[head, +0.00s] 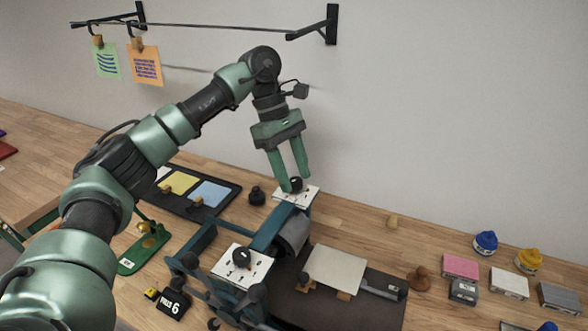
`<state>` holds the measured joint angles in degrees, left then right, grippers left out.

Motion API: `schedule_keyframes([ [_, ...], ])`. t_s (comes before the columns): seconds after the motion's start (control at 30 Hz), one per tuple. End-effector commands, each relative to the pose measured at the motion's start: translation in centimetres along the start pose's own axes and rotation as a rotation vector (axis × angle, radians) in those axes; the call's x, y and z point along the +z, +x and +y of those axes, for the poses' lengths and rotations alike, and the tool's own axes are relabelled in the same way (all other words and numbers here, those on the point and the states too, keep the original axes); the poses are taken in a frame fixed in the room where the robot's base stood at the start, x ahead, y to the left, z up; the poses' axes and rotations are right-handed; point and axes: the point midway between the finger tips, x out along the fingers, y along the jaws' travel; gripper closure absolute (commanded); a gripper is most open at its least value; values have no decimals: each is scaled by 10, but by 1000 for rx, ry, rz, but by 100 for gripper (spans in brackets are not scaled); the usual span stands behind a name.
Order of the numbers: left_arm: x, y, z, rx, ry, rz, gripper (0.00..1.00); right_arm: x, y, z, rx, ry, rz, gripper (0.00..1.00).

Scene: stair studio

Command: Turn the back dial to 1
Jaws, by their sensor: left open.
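The back dial (296,183) is a small black knob on a white plate (308,198) at the far end of a blue-green press. My left gripper (292,188) points down at this dial, with its two green fingers open and a finger on either side of it or just in front. I cannot tell whether the fingers touch the knob. The front dial (241,258) is a similar black knob on a white plate with marks (229,267), nearer to me. The marks on the back plate are too small to read. My right gripper is not in view.
A dark tray with yellow and blue sheets (216,191) lies left of the press. A sign (173,304) shows 6. Paint jars (485,243) and pads stand at the right. The wall is behind.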

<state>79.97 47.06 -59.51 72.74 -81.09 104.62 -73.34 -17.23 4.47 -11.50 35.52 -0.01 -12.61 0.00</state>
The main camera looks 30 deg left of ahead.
Motion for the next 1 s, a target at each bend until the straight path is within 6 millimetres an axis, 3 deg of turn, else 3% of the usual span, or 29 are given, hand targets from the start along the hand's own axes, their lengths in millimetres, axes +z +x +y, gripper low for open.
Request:
schedule_keyframes([
  [0.33, 0, 4, 0, 1, 2, 0, 52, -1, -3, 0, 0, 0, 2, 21],
  [0.5, 0, 4, 0, 1, 2, 0, 100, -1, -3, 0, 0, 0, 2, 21],
  [1.0, -1, 6, -1, 44, -95, 0, 100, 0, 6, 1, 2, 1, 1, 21],
])
